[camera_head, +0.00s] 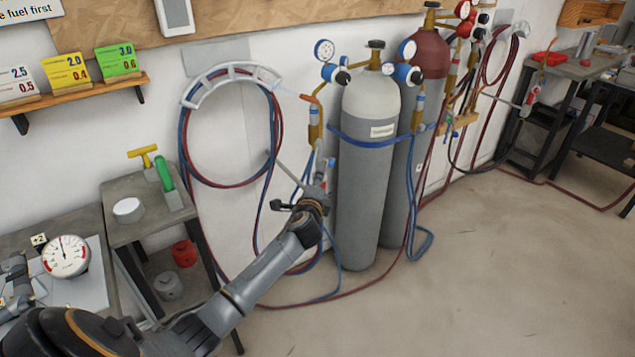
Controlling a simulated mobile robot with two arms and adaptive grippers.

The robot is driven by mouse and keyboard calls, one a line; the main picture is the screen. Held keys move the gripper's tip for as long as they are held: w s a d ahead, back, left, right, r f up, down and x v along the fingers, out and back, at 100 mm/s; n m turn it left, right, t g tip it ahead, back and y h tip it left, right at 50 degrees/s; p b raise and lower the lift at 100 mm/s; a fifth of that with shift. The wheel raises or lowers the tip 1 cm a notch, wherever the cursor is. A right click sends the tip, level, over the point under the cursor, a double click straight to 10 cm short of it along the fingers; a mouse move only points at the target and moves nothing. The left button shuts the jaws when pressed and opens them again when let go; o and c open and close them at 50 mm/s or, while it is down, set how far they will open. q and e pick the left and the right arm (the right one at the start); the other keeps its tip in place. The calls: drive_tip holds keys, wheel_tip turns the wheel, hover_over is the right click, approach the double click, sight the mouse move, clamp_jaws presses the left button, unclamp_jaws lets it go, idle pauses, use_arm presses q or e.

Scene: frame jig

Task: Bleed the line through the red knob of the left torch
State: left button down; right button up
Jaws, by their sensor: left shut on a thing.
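The left torch (315,122) hangs upright by the wall, left of the grey gas cylinder (365,190), with an orange tip pointing up and left. A faint bluish streak (268,82) reaches left from the tip. A small red knob (331,162) shows at the torch's lower end, with a bit of blue close by. My left gripper (322,172) reaches up from the lower left and is shut at these knobs. It seems to be on the red knob; the fingers partly hide the contact. My right gripper is not in view.
Red and blue hoses (275,150) loop over a white wall hanger and run along the floor. A darker cylinder with a maroon top (430,55) stands behind the grey one. A small side table (150,222) stands at left. The floor at right is clear.

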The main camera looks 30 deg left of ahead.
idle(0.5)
use_arm(q)
drive_tip(key=c, duration=1.1)
unclamp_jaws()
drive_tip(key=shift+s, duration=0.15)
drive_tip(key=v, duration=1.1)
drive_tip(key=shift+s+d+r, duration=0.1)
drive_tip(key=shift+s, duration=0.25)
